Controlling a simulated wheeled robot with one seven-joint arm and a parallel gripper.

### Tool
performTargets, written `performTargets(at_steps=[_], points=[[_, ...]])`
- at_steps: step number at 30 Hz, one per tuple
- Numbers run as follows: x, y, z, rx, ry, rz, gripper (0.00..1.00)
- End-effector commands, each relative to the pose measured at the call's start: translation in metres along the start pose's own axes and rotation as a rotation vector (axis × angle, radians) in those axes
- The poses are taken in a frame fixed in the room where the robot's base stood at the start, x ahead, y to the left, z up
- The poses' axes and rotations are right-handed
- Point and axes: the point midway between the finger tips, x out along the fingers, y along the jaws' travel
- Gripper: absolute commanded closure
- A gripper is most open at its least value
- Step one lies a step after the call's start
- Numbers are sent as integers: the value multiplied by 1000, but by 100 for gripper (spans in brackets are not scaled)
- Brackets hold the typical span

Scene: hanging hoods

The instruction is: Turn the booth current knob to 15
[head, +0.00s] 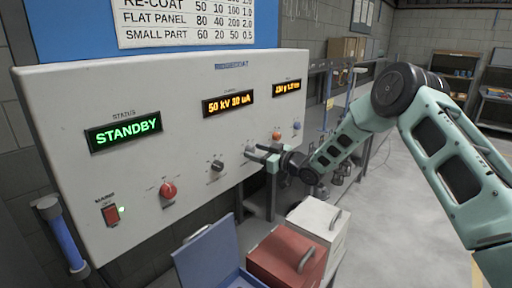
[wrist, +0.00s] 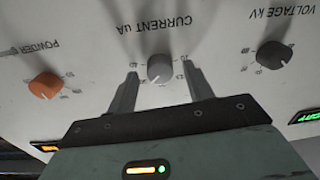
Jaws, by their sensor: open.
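The light grey current knob (wrist: 160,68) sits on the white control panel under the label "CURRENT uA", which appears upside down in the wrist view. My gripper (wrist: 161,80) is open, with one finger on each side of this knob and a visible gap on both sides. In the head view my gripper (head: 264,152) is at the panel's lower right, with the current knob (head: 249,150) just at its fingertips. The orange display (head: 229,103) reads 50 kV and a uA value that looks like 10 or 30. The knob's pointer is hard to read.
A dark voltage knob (wrist: 272,55) and an orange powder knob (wrist: 45,86) flank the current knob. A red knob (head: 168,190) and a mains switch (head: 111,215) are further left. The green display (head: 124,132) reads STANDBY. Boxes (head: 288,257) stand below the panel.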

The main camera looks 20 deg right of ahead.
Motion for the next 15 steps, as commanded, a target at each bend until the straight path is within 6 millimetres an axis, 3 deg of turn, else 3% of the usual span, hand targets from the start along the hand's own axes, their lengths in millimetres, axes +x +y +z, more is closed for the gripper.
performTargets(at_steps=[11, 15], points=[[6, 0, 0, 0, 0, 1, 48], [6, 0, 0, 0, 0, 1, 85]])
